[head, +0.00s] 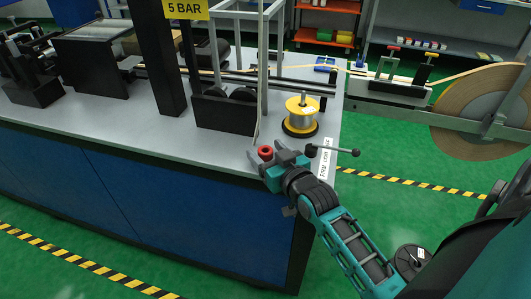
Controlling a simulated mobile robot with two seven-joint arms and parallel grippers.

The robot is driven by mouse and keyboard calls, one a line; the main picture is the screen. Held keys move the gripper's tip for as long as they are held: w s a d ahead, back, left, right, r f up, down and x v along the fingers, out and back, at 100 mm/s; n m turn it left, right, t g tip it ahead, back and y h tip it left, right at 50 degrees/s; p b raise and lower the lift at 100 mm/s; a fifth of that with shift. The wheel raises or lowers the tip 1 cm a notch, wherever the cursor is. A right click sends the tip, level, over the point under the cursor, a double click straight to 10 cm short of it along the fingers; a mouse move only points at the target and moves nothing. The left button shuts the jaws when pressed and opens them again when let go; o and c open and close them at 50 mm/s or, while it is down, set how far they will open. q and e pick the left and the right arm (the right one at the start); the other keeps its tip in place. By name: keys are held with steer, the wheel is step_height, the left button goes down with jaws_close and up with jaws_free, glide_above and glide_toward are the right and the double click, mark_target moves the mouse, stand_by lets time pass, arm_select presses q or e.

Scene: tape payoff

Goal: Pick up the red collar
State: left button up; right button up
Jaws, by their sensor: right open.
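The red collar (265,153) is a small ring with a dark centre, near the front edge of the grey worktop. My right gripper (266,157) reaches in from the lower right. Its jaws are open, with one finger to the left of the collar and one to the right. From this angle I cannot tell whether the fingers touch the collar. My left gripper is not in the view.
Behind the collar stands a yellow-flanged spool (302,113) on a black base. A black-knobbed lever (333,150) is just right of my gripper. A black box (225,112) and grey frame posts stand behind left. The worktop's left front is clear.

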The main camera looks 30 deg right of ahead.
mark_target(263, 148)
steer(key=w, duration=0.3)
steer(key=shift+w+d+f, duration=0.1)
steer(key=shift+d+f, duration=0.05)
steer(key=shift+f, duration=0.05)
steer(key=c, duration=1.1)
